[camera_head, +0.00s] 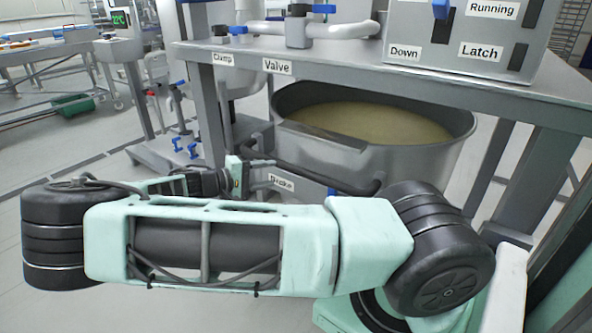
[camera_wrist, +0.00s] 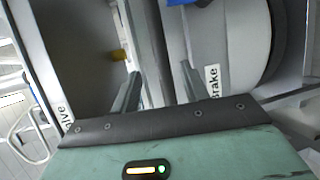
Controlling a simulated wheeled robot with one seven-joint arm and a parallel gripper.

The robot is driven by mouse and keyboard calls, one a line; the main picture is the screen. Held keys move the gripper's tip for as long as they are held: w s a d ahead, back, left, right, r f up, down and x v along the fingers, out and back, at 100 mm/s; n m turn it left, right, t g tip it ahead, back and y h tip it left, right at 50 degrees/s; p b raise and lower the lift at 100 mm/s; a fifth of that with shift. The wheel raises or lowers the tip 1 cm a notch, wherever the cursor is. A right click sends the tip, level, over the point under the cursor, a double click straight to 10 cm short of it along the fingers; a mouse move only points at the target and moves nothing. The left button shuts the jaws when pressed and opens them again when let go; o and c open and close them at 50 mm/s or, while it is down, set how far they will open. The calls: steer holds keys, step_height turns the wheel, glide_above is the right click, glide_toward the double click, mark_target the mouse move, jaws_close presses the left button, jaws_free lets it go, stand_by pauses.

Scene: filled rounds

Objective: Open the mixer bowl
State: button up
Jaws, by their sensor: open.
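The mixer bowl (camera_head: 425,160) is a large steel bowl of pale yellow content under the steel frame, with a dark tubular handle (camera_head: 325,180) along its front. A "Brake" label (camera_head: 282,183) is on its near side, partly behind my arm. In the wrist view the curved bowl wall (camera_wrist: 235,50) and that label (camera_wrist: 212,82) are right of the fingers. My gripper (camera_head: 258,166) is at the bowl's left front.
The frame's top carries a control box (camera_head: 460,35) labelled "Down", "Latch" and "Running". "Clamp" and "Valve" labels (camera_head: 276,66) mark the frame edge. A frame leg (camera_head: 207,115) stands left of the bowl. Floor at far left is open, with a green bin (camera_head: 73,104).

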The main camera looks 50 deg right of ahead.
mark_target(292, 171)
steer(key=x, duration=1)
jaws_close()
steer(key=shift+a, duration=0.15)
